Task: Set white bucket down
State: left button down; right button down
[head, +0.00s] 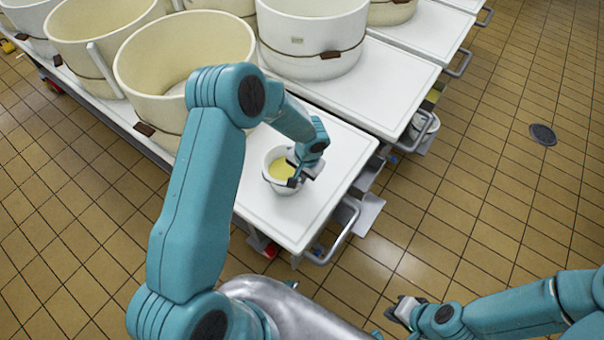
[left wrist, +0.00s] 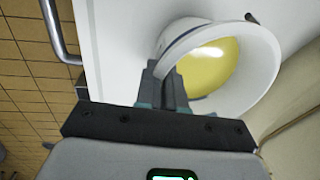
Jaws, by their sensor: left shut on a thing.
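The white bucket (head: 284,189), with yellow content inside, is upright over the near end of the white cart top (head: 325,205). It looks to be at or very close to that surface, but I cannot tell whether its base touches. My left gripper (head: 297,178) is shut on the bucket's rim on its right side. In the left wrist view the fingers (left wrist: 170,88) clasp the wall of the bucket (left wrist: 268,75). My right gripper (head: 402,309) hangs low at the right over the floor, away from the bucket; its finger gap is unclear.
A large cream vat (head: 180,60) stands behind the bucket, and a white vat (head: 312,45) stands on the cart beyond. The cart top is bare right of the bucket. A metal handle rail (head: 345,235) edges the cart. Tiled floor (head: 480,190) lies open to the right.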

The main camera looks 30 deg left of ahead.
pick_arm(q)
jog(key=shift+s+r, duration=0.1)
jog(key=c, duration=1.2)
grip_release()
jog(key=shift+c, duration=0.2)
jog(key=shift+r, duration=0.25)
notch_tip(320, 180, up, 11)
jog(key=d, duration=0.1)
jog(key=shift+d+r, duration=0.2)
jog(key=shift+d, duration=0.2)
jog(key=shift+s, duration=0.2)
